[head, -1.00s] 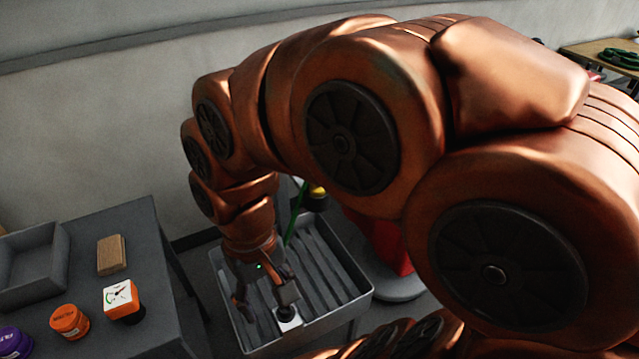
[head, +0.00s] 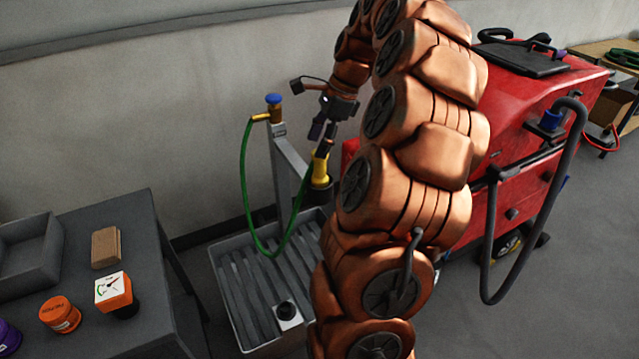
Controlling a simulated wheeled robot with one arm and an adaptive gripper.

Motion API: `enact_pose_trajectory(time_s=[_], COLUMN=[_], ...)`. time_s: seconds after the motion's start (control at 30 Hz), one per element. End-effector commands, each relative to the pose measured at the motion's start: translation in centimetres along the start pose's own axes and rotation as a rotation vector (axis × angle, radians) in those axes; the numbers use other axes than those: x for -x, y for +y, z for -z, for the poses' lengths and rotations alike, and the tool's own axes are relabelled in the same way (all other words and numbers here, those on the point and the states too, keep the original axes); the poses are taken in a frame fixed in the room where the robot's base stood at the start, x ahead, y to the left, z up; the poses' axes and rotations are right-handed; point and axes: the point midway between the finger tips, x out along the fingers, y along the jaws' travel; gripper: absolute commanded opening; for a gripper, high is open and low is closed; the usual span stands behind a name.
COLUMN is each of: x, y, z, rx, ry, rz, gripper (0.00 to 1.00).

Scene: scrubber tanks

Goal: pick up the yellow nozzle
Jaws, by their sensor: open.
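My gripper (head: 321,139) is open and points down just above the nozzle's top. Its dark fingers overlap the top of the nozzle in the picture, and I cannot tell whether they touch it. My arm hides the area right of the nozzle.
A post with a brass tap and blue knob (head: 274,100) stands left of my gripper. A grey ribbed basin (head: 216,262) lies below. A red machine (head: 500,110) is close on the right. A grey table (head: 140,220) with small items is at left.

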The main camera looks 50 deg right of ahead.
Motion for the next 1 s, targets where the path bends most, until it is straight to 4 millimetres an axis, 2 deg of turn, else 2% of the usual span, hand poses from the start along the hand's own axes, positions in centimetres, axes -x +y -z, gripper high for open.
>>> enact_pose_trajectory(time_s=[0.03,0.1,0.23,0.6,0.83,1.0], x=[0.1,0.3,0.4,-1.9,-2.6,-4.2], y=[-0.6,-1.0,-1.3,-1.3,-1.4,-1.3], z=[1.5,2.8,3.8,3.7,3.6,3.4], rx=[-0.056,-0.115,-0.165,-0.167,-0.166,-0.165], ry=[-0.004,-0.009,-0.014,-0.014,-0.013,-0.014], rz=[0.012,0.023,0.031,0.029,0.033,0.028], gripper=[0.60,0.60,0.60,0.60,0.60,0.60])
